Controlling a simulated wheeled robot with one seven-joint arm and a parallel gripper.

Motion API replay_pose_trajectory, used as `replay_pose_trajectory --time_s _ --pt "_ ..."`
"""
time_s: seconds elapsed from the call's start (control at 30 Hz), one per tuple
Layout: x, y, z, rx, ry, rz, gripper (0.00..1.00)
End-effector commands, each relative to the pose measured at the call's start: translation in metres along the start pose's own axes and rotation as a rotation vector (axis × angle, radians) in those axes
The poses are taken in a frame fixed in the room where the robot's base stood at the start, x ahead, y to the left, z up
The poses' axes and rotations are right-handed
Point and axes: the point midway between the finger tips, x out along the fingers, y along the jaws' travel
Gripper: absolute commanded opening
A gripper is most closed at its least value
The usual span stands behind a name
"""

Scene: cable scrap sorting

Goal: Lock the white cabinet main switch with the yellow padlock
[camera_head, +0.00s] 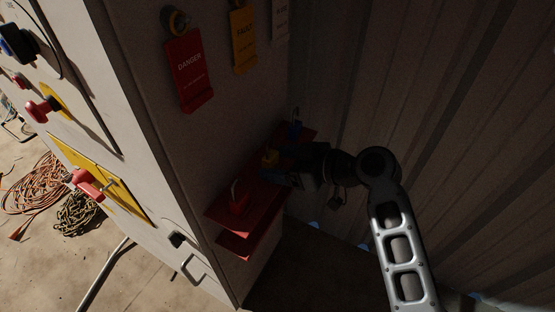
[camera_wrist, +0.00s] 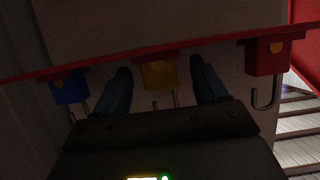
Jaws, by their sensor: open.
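The yellow padlock (camera_head: 270,157) stands on a red shelf (camera_head: 222,208) on the shaded side of the white cabinet (camera_head: 150,130). My gripper (camera_head: 283,172) is at this shelf, close to the yellow padlock. In the wrist view the yellow padlock (camera_wrist: 158,73) shows between my two open fingers, with a gap on each side. The picture there is upside down, with the shackle toward the bottom. On the cabinet front, a red handle (camera_head: 88,184) sits on a large yellow plate (camera_head: 120,195). A smaller red knob (camera_head: 42,108) is above it; the frames do not settle which is the main switch.
A red padlock (camera_head: 237,197) and a blue padlock (camera_head: 295,130) stand on either side of the yellow one. Red and yellow tags (camera_head: 188,70) hang above the shelf. A corrugated wall (camera_head: 450,100) is close on the right. Coiled cables (camera_head: 45,185) lie on the floor at left.

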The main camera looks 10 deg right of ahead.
Motion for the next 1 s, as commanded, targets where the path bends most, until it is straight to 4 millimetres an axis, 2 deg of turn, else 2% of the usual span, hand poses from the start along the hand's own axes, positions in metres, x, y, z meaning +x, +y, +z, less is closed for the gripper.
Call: replay_pose_trajectory --time_s 0.2,0.4,0.77,0.87,0.97,1.0 --pt "-0.039 0.007 0.0 -0.001 0.001 0.007 0.72" --pt "-0.064 0.007 -0.002 0.001 0.0 0.004 0.72" --pt "-0.071 0.007 -0.003 0.002 -0.001 0.004 0.72" --pt "-0.071 0.003 0.008 0.025 -0.009 0.024 0.72" --pt "-0.074 -0.009 0.034 0.085 -0.028 0.084 0.72" --pt "-0.077 -0.015 0.048 0.117 -0.038 0.12 0.72"
